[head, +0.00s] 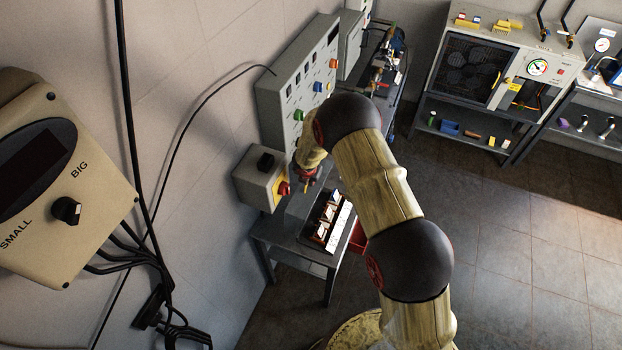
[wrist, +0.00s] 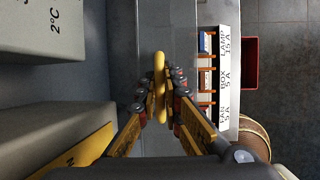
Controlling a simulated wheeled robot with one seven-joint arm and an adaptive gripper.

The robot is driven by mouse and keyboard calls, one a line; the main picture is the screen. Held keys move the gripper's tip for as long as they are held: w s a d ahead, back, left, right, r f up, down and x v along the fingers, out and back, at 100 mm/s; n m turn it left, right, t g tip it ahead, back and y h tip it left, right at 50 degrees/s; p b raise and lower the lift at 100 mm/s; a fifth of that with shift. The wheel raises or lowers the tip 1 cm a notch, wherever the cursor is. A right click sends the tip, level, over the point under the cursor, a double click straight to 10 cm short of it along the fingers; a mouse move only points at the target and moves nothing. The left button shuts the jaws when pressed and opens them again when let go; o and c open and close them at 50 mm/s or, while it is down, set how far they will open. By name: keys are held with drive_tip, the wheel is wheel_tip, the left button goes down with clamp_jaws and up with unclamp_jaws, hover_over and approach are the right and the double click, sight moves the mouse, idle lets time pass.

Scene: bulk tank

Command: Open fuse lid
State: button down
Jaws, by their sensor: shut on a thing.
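My gripper (wrist: 160,80) is shut on a yellow handle (wrist: 159,62), which stands between its fingertips in the wrist view. The handle appears to be the grip of the fuse lid, but I cannot make out the lid's edges or how far it is tilted. The fuse block (wrist: 207,80) is just right of my fingers, with orange-brown fuse holders and a white strip (wrist: 228,75) labelled LAMP, BOX and FAN. In the head view the fuse block (head: 326,226) sits on a small grey table, and my gripper (head: 306,183) is above its back left side, partly hidden by my arm.
A grey switch box (head: 257,180) with a red and yellow knob is on the wall close left of my gripper. A grey control panel (head: 291,88) is behind it. A red bin (wrist: 250,63) lies right of the fuse strip. The floor at the right is clear.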

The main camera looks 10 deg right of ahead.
drive_tip(key=c, duration=2.2)
unclamp_jaws()
drive_tip(key=shift+c, duration=0.2)
drive_tip(key=v, duration=1.2)
drive_tip(key=shift+a, duration=0.1)
